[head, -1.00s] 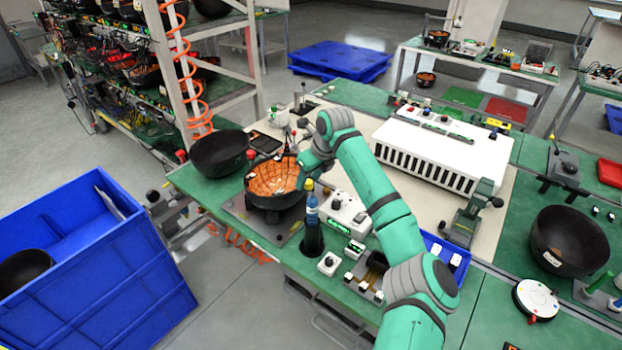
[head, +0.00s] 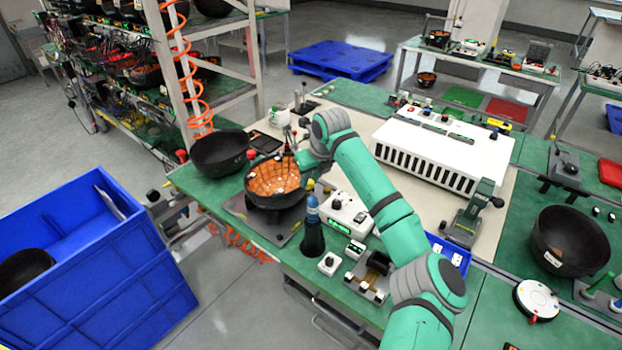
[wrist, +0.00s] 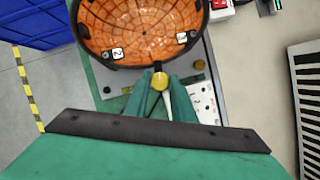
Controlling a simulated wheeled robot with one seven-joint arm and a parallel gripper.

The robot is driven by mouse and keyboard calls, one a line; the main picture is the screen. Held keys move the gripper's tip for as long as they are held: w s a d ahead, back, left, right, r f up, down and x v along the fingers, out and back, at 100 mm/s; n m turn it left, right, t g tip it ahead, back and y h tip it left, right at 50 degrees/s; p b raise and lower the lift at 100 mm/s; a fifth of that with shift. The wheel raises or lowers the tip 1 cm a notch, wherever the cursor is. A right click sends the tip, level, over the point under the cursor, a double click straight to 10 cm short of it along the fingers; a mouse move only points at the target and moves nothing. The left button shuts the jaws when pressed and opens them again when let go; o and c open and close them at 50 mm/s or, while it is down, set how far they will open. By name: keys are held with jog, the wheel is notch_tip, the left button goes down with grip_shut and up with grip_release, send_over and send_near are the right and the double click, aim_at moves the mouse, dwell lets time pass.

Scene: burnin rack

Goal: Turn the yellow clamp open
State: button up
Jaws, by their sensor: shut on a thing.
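The yellow clamp shows in the wrist view as a round yellow knob (wrist: 160,81) at the near edge of a black bowl-shaped fixture (wrist: 118,64) with an orange, tiled inside. My gripper (wrist: 166,84) is shut on this knob, with one green finger on each side of it. The clamp's lower part is mostly hidden between the fingers. In the head view my gripper (head: 301,163) is at the right rim of the same bowl (head: 273,201); my wrist hides the clamp there.
A dark bottle with a blue top (head: 312,230) and a white box with a green display (head: 344,215) stand close to my arm. An empty black bowl (head: 219,153) is behind left. A white slotted unit (head: 443,150) stands to the right. A blue crate (head: 110,265) is on the left.

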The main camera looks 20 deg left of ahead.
jog(key=m+t+h, duration=0.1)
jog(key=m, duration=0.3)
jog(key=shift+a+r, duration=0.1)
grip_shut()
jog(key=m+h, duration=0.1)
jog(key=m, duration=0.3)
jog(key=shift+a+t+h, duration=0.15)
jog(key=shift+t+h, duration=0.15)
jog(key=shift+h, duration=0.1)
jog(key=m+h, duration=0.1)
jog(key=m, duration=0.2)
jog(key=shift+a+m, duration=0.1)
jog(key=shift+m, duration=0.2)
grip_release()
jog(key=shift+m+h, duration=0.8)
jog(key=shift+m, duration=1)
grip_shut()
jog(key=o, duration=1.1)
grip_release()
jog(key=shift+c, duration=0.2)
jog(key=v, duration=1)
jog(key=shift+a+r, duration=0.15)
jog(key=shift+r, duration=0.3)
